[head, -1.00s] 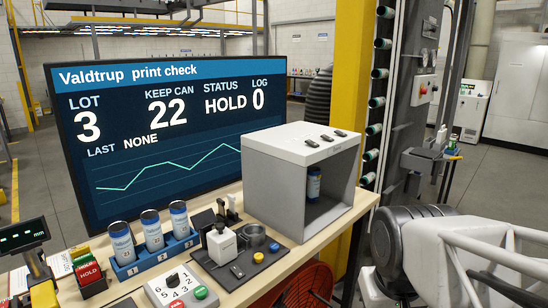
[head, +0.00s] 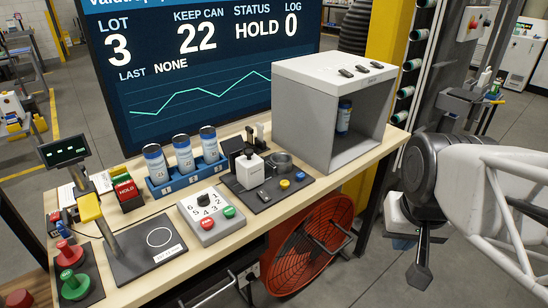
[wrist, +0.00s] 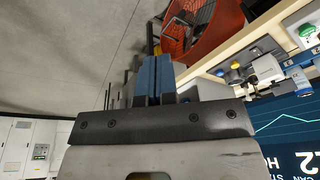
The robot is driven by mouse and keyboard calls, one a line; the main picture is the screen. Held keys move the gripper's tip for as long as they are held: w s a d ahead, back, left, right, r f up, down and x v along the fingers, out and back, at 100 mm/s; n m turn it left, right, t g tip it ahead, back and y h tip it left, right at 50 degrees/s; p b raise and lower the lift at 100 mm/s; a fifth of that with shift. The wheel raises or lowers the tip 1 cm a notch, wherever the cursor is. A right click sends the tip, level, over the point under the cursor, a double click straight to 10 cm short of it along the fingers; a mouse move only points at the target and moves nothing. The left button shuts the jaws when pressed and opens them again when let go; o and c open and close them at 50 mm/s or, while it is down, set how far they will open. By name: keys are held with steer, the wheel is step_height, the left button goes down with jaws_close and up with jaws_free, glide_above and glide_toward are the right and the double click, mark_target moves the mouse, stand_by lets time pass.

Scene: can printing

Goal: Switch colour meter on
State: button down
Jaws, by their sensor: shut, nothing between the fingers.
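No label reading colour meter is legible. A white instrument with a dark upright part (head: 250,172) stands on a dark mat (head: 267,203) on the bench and may be the meter. A round grey cup (head: 281,163), a yellow button (head: 284,184) and a blue button (head: 300,176) share the mat. The white instrument also shows at the right of the wrist view (wrist: 267,69). My gripper (wrist: 152,62) is shut and empty, its blue fingers together. It is off the bench's right side, well apart from the instrument.
A grey open booth (head: 290,110) holds one can (head: 344,115). Three cans stand in a blue rack (head: 187,180). A dial box (head: 212,215) with red and green buttons sits in front. A red fan (head: 305,245) is below the bench (head: 345,178). A large screen (head: 200,80) stands behind.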

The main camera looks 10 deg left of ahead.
steer(key=w+a+r+m, duration=0.15)
steer(key=w+a, duration=0.35)
steer(key=w, duration=0.5)
steer(key=m+y, duration=0.2)
steer(key=m, duration=0.5)
glide_above(260, 192)
steer(key=s+d, duration=0.2)
steer(key=d, duration=0.1)
step_height(260, 192, down, 7)
steer(key=shift+s+a+g, duration=0.15)
steer(key=shift+s+g, duration=0.05)
steer(key=shift+g, duration=0.2)
steer(key=shift+x, duration=6.95)
steer(key=shift+f, duration=0.15)
